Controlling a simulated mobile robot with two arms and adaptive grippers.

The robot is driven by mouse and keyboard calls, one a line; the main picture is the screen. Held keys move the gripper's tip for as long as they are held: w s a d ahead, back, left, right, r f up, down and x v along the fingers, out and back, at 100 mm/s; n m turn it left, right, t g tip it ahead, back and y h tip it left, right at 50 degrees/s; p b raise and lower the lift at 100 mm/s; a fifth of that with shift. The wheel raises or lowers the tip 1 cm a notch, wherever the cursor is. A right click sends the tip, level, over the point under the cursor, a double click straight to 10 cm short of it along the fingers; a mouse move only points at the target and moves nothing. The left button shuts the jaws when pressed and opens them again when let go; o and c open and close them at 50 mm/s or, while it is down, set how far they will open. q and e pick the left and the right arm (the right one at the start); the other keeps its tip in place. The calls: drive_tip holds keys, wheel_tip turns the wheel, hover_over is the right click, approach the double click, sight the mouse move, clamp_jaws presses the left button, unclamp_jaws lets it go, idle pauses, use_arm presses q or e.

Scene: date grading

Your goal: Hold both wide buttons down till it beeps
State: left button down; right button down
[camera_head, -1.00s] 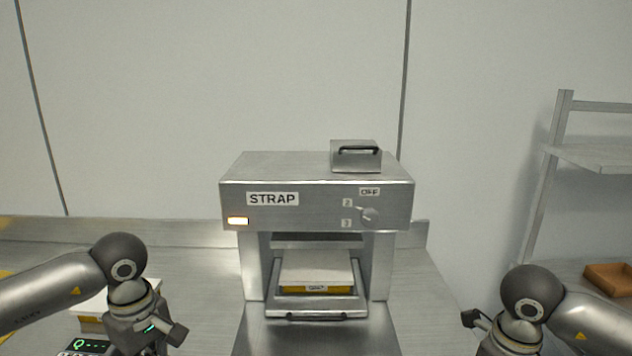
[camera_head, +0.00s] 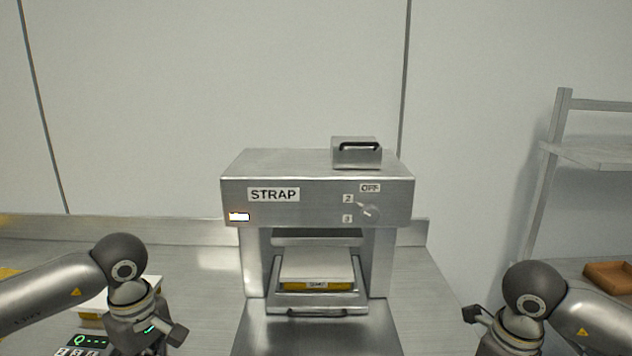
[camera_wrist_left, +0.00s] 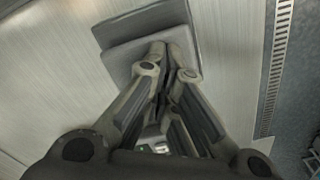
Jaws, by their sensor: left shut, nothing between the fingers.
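The steel STRAP machine (camera_head: 318,205) stands in the middle of the bench, with a lit lamp (camera_head: 239,217) and a knob (camera_head: 369,212) on its front. A pale box with a yellow lower edge (camera_head: 317,284) sits in its opening. In the left wrist view my left gripper (camera_wrist_left: 170,48) is shut and empty. Its fingertips overlap a wide grey stepped block (camera_wrist_left: 125,28), perhaps one of the wide buttons; whether they press it I cannot tell. In the head view both wrists show at the bottom edge, but the fingers are cut off. The other button is not visible.
A small handled metal box (camera_head: 356,153) sits on top of the machine. A green-lit display (camera_head: 88,341) and a pale box (camera_head: 92,308) lie by my left arm. A shelf rack (camera_head: 590,155) and brown tray (camera_head: 612,275) stand at right.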

use_arm(q)
drive_tip(key=shift+w+f, duration=0.15)
drive_tip(key=shift+f, duration=0.2)
use_arm(e)
drive_tip(key=shift+s+a+f+g, duration=0.15)
drive_tip(key=shift+s+f, duration=0.05)
drive_tip(key=shift+f, duration=0.2)
drive_tip(key=shift+s+a+f+g, duration=0.1)
drive_tip(key=shift+s+f+g, duration=0.05)
drive_tip(key=shift+f, duration=0.2)
idle(0.3)
use_arm(q)
drive_tip(key=shift+w+d+r, duration=0.1)
drive_tip(key=shift+w+r, duration=0.05)
drive_tip(key=shift+w, duration=0.1)
use_arm(e)
drive_tip(key=shift+w+d+r, duration=0.2)
drive_tip(key=shift+w+r, duration=0.05)
drive_tip(key=shift+r, duration=0.45)
idle(1.8)
use_arm(q)
drive_tip(key=shift+r, duration=0.15)
use_arm(e)
drive_tip(key=shift+w+d+r, duration=0.1)
drive_tip(key=shift+w+r, duration=0.05)
drive_tip(key=shift+r, duration=0.35)
idle(1.1)
